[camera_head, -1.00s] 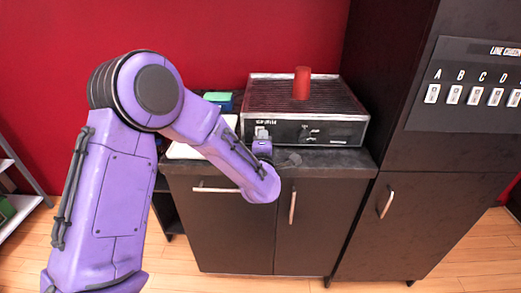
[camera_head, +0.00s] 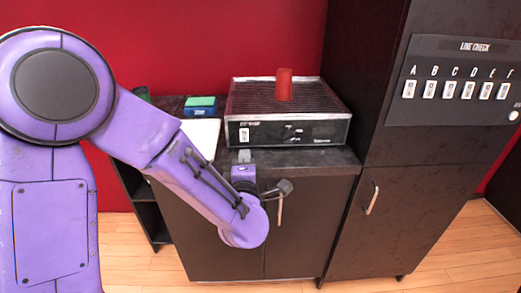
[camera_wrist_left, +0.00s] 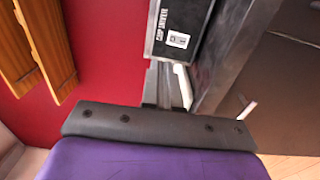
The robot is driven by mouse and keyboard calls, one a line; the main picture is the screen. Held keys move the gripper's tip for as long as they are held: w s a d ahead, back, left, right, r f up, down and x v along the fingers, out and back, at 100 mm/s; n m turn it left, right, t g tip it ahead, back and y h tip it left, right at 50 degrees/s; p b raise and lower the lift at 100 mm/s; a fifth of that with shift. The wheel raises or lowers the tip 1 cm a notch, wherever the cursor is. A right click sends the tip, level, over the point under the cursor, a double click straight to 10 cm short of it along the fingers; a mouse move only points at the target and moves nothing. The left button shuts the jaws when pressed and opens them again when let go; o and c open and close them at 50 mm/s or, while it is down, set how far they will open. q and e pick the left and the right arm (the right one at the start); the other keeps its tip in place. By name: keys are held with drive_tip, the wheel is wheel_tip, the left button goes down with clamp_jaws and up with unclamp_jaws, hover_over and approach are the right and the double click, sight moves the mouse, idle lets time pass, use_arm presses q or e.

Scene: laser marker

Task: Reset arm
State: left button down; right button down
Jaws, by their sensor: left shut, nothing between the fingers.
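My left arm reaches in from the left in the head view. Its gripper (camera_head: 246,157) is small and partly seen, just in front of the black machine (camera_head: 288,132) and near the counter's front edge. The gripper is shut with nothing in it. In the left wrist view the narrow fingers (camera_wrist_left: 168,88) show beyond the dark wrist plate, with the machine's labelled front (camera_wrist_left: 178,30) past them. A red cylinder (camera_head: 284,85) stands upright on the machine's ribbed top. My right gripper is in neither view.
The dark cabinet (camera_head: 310,225) carries the machine on its counter. A green and blue block (camera_head: 200,105) and a white sheet or tray (camera_head: 203,138) lie left of the machine. A tall dark cabinet with the LINE CHECK panel (camera_head: 460,82), lettered A to F, stands at right.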

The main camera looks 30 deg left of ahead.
use_arm(q)
drive_tip(key=s+d+f+m+g+h, duration=0.1)
drive_tip(key=s+f+m+g+h, duration=0.15)
drive_tip(key=f+m, duration=0.6)
drive_tip(key=s+f+m+g+h, duration=0.25)
drive_tip(key=f+m, duration=0.25)
drive_tip(key=f, duration=0.7)
drive_tip(key=s+a+f+m+g, duration=0.1)
drive_tip(key=s+f+m+g, duration=0.1)
drive_tip(key=s+f, duration=0.7)
drive_tip(key=s+a+f+m+g, duration=0.1)
drive_tip(key=s+f+g, duration=0.4)
drive_tip(key=s+f, duration=0.5)
drive_tip(key=s, duration=0.5)
drive_tip(key=shift+f+m+g+h, duration=0.3)
drive_tip(key=shift+m, duration=0.05)
drive_tip(key=shift+a, duration=0.1)
